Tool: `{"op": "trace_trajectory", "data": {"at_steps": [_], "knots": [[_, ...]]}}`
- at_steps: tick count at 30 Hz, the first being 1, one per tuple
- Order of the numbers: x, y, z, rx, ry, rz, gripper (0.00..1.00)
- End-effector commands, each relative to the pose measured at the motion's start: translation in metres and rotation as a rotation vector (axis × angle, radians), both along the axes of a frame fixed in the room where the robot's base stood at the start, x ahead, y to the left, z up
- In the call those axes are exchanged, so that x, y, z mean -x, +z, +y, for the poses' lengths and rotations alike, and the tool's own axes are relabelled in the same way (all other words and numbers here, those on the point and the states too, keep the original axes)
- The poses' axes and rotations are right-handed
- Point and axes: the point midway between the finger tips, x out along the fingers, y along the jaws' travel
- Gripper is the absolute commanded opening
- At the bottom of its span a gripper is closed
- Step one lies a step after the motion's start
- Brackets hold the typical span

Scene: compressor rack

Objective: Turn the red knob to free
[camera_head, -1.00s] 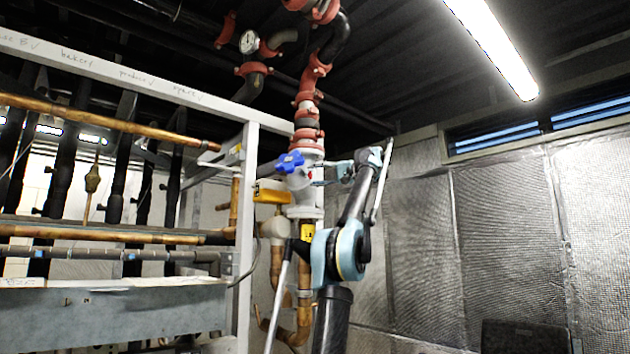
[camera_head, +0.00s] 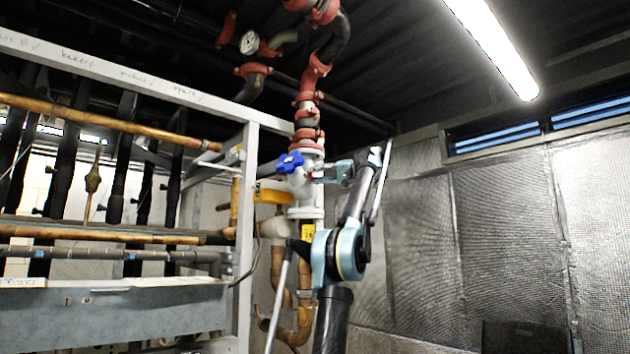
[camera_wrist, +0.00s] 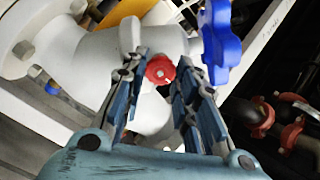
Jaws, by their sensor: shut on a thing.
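The red knob (camera_wrist: 160,69) sits on the white valve body (camera_wrist: 88,55) in the wrist view, between the tips of my gripper (camera_wrist: 158,80). The two blue-grey fingers close on it from either side, and its front face with a small pale mark stays visible. In the head view my gripper (camera_head: 318,174) reaches the white valve (camera_head: 303,190) from the right, and the knob is a tiny red spot largely hidden there.
A blue handwheel (camera_wrist: 220,42) is close beside the right finger and also shows in the head view (camera_head: 290,162). A yellow part (camera_head: 272,196) juts left of the valve. A white frame post (camera_head: 246,235) stands left; the space right of my arm is open.

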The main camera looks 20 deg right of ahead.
Motion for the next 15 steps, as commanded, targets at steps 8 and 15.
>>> {"op": "trace_trajectory", "data": {"at_steps": [8,15], "knots": [[-0.0006,-0.0019,-0.0008,0.02,0.0,-0.015,0.04],[-0.0004,-0.0015,-0.0007,0.018,0.0,-0.015,0.48]]}}
